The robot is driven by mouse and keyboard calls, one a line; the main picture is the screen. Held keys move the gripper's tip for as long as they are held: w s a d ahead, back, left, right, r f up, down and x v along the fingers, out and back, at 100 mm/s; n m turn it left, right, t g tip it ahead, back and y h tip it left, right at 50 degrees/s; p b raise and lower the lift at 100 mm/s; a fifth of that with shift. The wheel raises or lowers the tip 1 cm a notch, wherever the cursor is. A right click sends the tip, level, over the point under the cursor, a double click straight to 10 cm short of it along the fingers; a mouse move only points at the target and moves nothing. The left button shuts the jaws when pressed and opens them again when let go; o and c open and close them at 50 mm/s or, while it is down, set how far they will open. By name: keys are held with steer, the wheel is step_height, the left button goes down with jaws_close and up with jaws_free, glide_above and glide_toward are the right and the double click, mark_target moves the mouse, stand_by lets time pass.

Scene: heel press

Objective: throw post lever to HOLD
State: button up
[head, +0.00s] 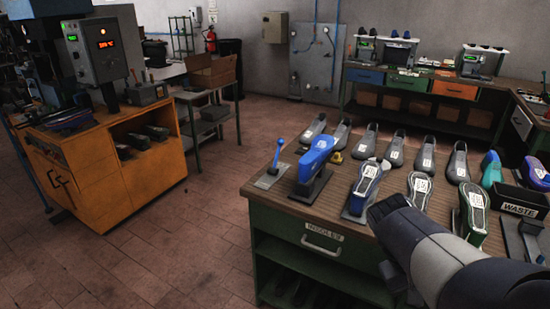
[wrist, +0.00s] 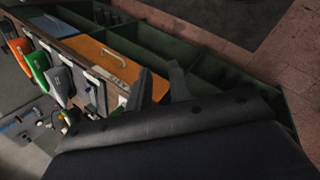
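The lever (head: 275,158) has a thin stem with a blue knob and stands on a small grey plate at the near left corner of the bench. It leans slightly to the right; any marking on the plate is too small to read. Right beside it, a blue shoe form (head: 316,158) sits on a dark post. My gripper's two dark fingers (wrist: 160,86) show apart in the wrist view, with nothing visible between them. In the head view my arm is at the bench's front right, well to the right of the lever. I cannot make out the lever in the wrist view.
The wooden bench (head: 262,197) carries several grey shoe forms, shoes with patterned soles (head: 366,186) and a waste bin (head: 520,198). An orange cabinet (head: 92,172) stands at the left. The tiled floor (head: 190,235) between it and the bench is clear.

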steer(key=w+d+f+g+h+b, duration=0.1)
steer(key=w+d+f+h+b, duration=0.1)
steer(key=w+d, duration=0.2)
steer(key=w+d+f+g+h+b, duration=0.2)
steer(key=w+d+f+h+b, duration=0.1)
steer(key=w+d, duration=0.1)
steer(key=w+d+f+g+h+b, duration=0.1)
steer(key=w+d+f+h+b, duration=0.1)
steer(key=w+d+f, duration=0.1)
steer(key=shift+w+d+m+g+b, duration=0.3)
steer(key=shift+w+d+g+b, duration=0.15)
steer(key=shift+d, duration=0.25)
jaws_close()
steer(key=shift+w+d+f+h, duration=0.1)
steer(key=shift+w+d+h, duration=0.25)
steer(key=shift+h, duration=0.15)
steer(key=shift+w+a, duration=0.1)
